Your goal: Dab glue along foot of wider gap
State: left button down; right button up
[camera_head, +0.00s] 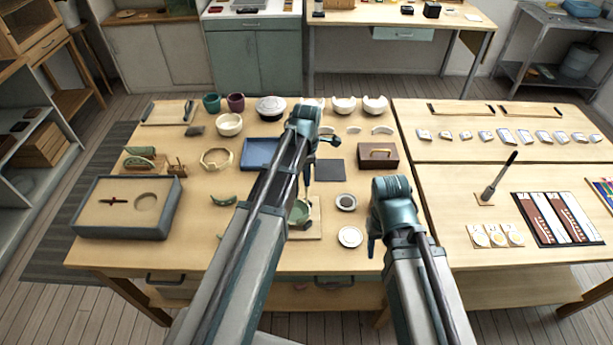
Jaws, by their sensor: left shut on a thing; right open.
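A green bowl-like piece (300,212) sits on a light wooden board (314,232) at the front middle of the table, partly hidden by my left arm. My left gripper (309,168) reaches over the table just behind and above it, pointing down. It is shut on a thin dark tool (308,188), whose tip comes down close to the green piece; I cannot tell whether they touch. My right gripper (373,245) is open and empty near the table's front edge, right of the board. The gap and any glue are too small or hidden to make out.
A dark square mat (330,170), a blue tray (258,154) and a brown box (377,163) stand behind the board. Small round dishes (350,237) lie to its right. Broken white bowls (375,105) stand at the back. A grey-rimmed tray (92,226) is at left.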

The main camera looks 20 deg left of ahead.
pick_arm(q)
jog(key=shift+r, duration=0.25)
jog(key=shift+w+a, duration=0.1)
dwell(0.3)
jog(key=shift+w+a, duration=0.35)
jog(key=shift+a, duration=0.55)
jog(key=shift+f, duration=0.25)
dwell(0.7)
jog(key=shift+r, duration=0.25)
dwell(0.4)
notch_tip(320, 180, up, 8)
jog(key=p, duration=0.8)
dwell(0.4)
